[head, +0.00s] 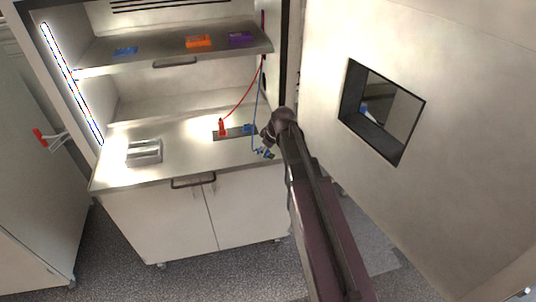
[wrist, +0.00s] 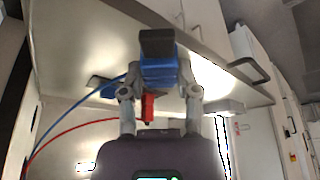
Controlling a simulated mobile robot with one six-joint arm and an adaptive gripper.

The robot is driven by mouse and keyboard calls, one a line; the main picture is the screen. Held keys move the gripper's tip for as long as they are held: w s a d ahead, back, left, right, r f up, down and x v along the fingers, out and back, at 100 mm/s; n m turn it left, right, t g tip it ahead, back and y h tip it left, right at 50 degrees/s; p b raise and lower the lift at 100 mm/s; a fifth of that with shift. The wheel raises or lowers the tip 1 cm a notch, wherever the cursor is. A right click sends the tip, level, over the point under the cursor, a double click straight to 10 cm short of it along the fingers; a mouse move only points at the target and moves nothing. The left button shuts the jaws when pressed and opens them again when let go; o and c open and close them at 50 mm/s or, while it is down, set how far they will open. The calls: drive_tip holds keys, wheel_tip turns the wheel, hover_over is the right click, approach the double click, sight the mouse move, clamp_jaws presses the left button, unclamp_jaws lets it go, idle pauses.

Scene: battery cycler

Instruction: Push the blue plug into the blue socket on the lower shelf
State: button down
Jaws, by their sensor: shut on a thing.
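The blue plug (wrist: 157,72) is between the fingers of my gripper (wrist: 158,62) in the wrist view, with a black part in front of it. In the head view my gripper (head: 266,152) is at the right front of the lower shelf (head: 185,160), with the small blue plug (head: 260,151) at its tip. The blue socket (head: 247,128) sits on a dark strip (head: 233,133), behind and left of my gripper. The plug is apart from the socket. A blue piece on the strip (wrist: 107,91) shows partly in the wrist view.
A red plug (head: 221,128) stands upright on the strip's left part. The red cable (head: 243,97) and blue cable (head: 255,105) hang from the right wall. A metal block (head: 144,151) lies left. The upper shelf (head: 125,62) holds blue, orange and purple pieces. A wall with an opening stands right.

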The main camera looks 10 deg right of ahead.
sight(251, 150)
drive_tip(key=w+n, duration=0.2)
drive_tip(key=w+n+g+y, duration=0.1)
drive_tip(key=n, duration=0.1)
drive_tip(key=shift+w+a, duration=0.1)
drive_tip(key=shift+a, duration=0.3)
drive_tip(key=w+n+g, duration=0.1)
drive_tip(key=n, duration=0.1)
drive_tip(key=w+n, duration=0.1)
drive_tip(key=n, duration=0.1)
drive_tip(key=shift+w+a+n+g, duration=0.35)
drive_tip(key=shift+w+n+g, duration=0.05)
drive_tip(key=w+n+g, duration=0.1)
drive_tip(key=n, duration=0.1)
drive_tip(key=w+n+g, duration=0.1)
drive_tip(key=n, duration=0.1)
drive_tip(key=shift+w+a+n, duration=0.3)
drive_tip(key=shift+w+a, duration=0.05)
drive_tip(key=shift+w, duration=0.05)
drive_tip(key=shift+w+a+n+g, duration=0.1)
drive_tip(key=shift+w+n+g, duration=0.25)
drive_tip(key=shift+n, duration=0.45)
drive_tip(key=shift+w+a+n+g, duration=0.15)
drive_tip(key=shift+w+n, duration=0.25)
drive_tip(key=shift+n, duration=0.4)
drive_tip(key=shift+f, duration=0.25)
drive_tip(key=shift+f+b, duration=2.05)
drive_tip(key=shift+b, duration=0.25)
drive_tip(key=shift+c, duration=1.3)
unclamp_jaws()
